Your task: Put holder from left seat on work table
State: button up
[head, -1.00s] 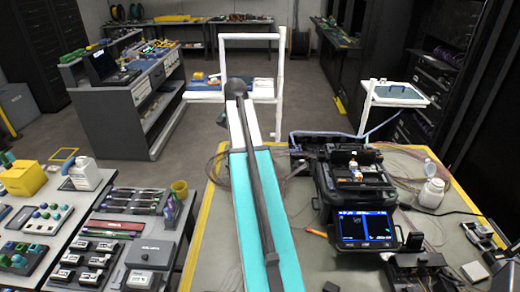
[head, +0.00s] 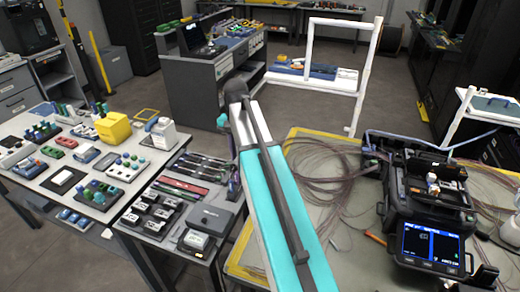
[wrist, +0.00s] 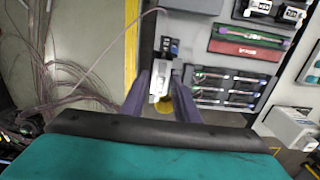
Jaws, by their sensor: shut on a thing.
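In the wrist view my gripper (wrist: 160,90) points down, its two purple-grey fingers on either side of a small silver-white holder (wrist: 157,82). The fingers are shut on it. A dark piece (wrist: 170,46) shows just beyond the holder; I cannot tell whether it is part of it. The work table (head: 262,262) has a yellow edge and stands at the right in the head view; it shows at the left in the wrist view (wrist: 88,40). The splicer (head: 425,200) with a lit screen stands on it.
A tool table (head: 150,228) with cases and pens stands left of the work table. A parts table (head: 45,170) with a yellow container (head: 113,128) is farther left. Loose fibre coils (head: 320,165) lie on the work table behind my arm. White frames stand behind.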

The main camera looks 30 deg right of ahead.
jog(key=a+f+n, duration=0.2)
jog(key=a+n, duration=0.2)
jog(key=a, duration=1.3)
jog(key=shift+w+n+b, duration=0.3)
jog(key=shift+d, duration=0.15)
